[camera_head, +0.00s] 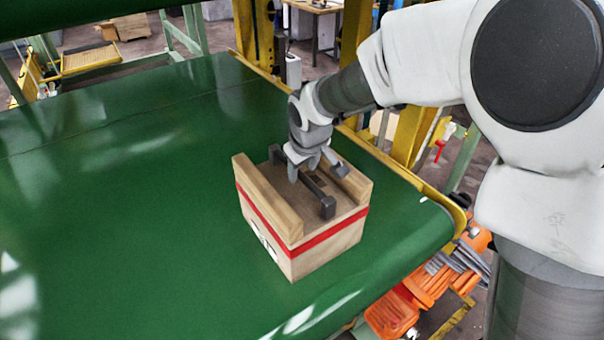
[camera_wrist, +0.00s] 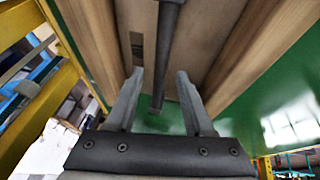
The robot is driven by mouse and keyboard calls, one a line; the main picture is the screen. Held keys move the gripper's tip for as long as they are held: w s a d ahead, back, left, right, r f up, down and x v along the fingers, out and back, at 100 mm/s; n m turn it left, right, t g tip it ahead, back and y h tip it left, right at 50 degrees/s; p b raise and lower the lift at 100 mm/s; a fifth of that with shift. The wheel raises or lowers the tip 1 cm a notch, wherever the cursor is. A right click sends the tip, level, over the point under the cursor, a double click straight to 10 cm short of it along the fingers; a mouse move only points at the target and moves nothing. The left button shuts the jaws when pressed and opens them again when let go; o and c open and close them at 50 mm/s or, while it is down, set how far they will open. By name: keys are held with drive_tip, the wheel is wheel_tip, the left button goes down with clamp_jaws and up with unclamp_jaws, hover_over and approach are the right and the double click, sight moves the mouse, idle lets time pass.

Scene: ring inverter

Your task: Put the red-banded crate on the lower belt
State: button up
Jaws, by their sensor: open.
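The red-banded crate (camera_head: 318,243) is a light wooden box with a red stripe around it. It stands upright on a wide green belt (camera_head: 120,190), near the belt's right end. A dark handle bar (camera_head: 326,205) runs across its top between two raised wooden sides. My gripper (camera_head: 316,174) is over the crate top, at the bar. In the wrist view the open fingers (camera_wrist: 158,90) lie on either side of the bar (camera_wrist: 163,45), with gaps showing. Whether the fingertips reach below the bar is unclear.
A yellow rail (camera_head: 385,155) and yellow posts (camera_head: 253,35) line the belt's far side. A dark green edge (camera_head: 70,14) crosses the top left, above this belt. Orange bins (camera_head: 392,312) sit below the belt's right end. The belt left of the crate is clear.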

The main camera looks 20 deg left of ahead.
drive_tip(key=v, duration=0.8)
drive_tip(key=s+d+r+m+h, duration=0.1)
drive_tip(key=d+r, duration=0.1)
drive_tip(key=d, duration=0.3)
drive_tip(key=s+d+r+m, duration=0.2)
drive_tip(key=d, duration=0.3)
drive_tip(key=s+d+m+t+h, duration=0.1)
drive_tip(key=s+d+m, duration=0.6)
drive_tip(key=s+d, duration=0.9)
drive_tip(key=shift+d+r, duration=0.4)
drive_tip(key=shift+d, duration=0.2)
drive_tip(key=shift+s+d+m, duration=0.1)
drive_tip(key=shift+s+m, duration=0.05)
drive_tip(key=shift+m, duration=0.15)
